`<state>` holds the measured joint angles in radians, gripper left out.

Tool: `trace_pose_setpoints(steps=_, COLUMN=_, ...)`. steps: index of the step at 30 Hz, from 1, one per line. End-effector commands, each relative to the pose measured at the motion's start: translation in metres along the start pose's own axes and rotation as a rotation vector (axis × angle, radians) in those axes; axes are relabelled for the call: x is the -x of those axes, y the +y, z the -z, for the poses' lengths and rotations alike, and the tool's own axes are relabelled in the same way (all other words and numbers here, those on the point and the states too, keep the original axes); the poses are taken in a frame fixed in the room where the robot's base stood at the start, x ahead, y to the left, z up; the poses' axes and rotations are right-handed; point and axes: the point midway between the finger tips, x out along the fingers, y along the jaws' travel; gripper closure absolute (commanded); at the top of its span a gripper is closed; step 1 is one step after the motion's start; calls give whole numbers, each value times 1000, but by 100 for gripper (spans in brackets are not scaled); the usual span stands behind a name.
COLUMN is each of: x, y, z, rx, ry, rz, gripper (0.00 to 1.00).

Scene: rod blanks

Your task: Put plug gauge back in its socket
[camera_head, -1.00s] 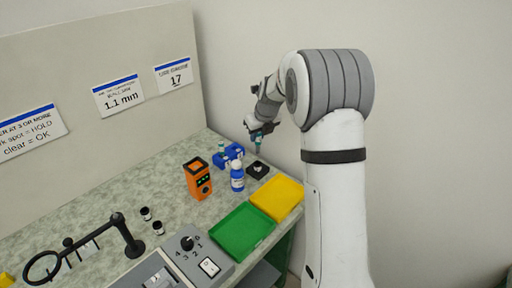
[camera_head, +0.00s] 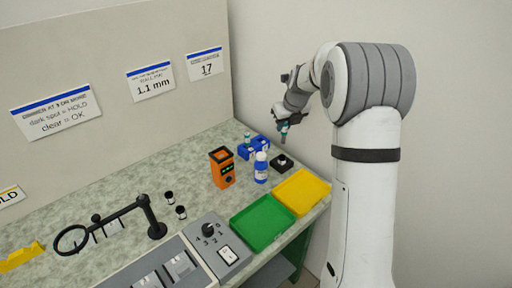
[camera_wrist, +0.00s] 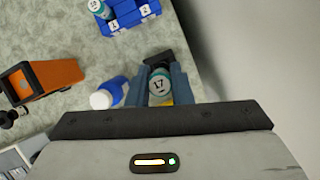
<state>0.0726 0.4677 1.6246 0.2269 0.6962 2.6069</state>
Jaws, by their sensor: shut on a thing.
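The plug gauge (camera_head: 284,131) is a teal-handled piece with a grey lower end. In the wrist view its top (camera_wrist: 160,84) reads "17". My gripper (camera_wrist: 159,88) is shut on it, one finger on each side. In the head view my gripper (camera_head: 282,119) holds the gauge roughly upright, above a small black block (camera_head: 281,163) on the bench, with a gap between. The block looks like the socket; in the wrist view the black block (camera_wrist: 152,57) shows only in part behind the gauge and fingers. The gauge's lower tip is hidden there.
A blue holder (camera_head: 244,152) with a teal-topped piece stands left of the block. A blue-and-white bottle (camera_head: 261,170) and an orange device (camera_head: 222,170) stand nearby. Yellow (camera_head: 302,192) and green (camera_head: 263,223) trays lie in front. A wall stands close behind.

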Motion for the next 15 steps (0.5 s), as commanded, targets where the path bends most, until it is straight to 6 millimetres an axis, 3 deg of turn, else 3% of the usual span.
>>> trace_pose_setpoints(steps=5, x=-2, y=4, z=-35, rx=4, ry=2, rz=-2, gripper=100)
trace_pose_setpoints(steps=9, x=-13, y=12, z=-72, rx=5, ry=2, rz=-3, gripper=100)
trace_pose_setpoints(steps=15, x=-31, y=24, z=-110, rx=3, ry=1, rz=-3, gripper=100)
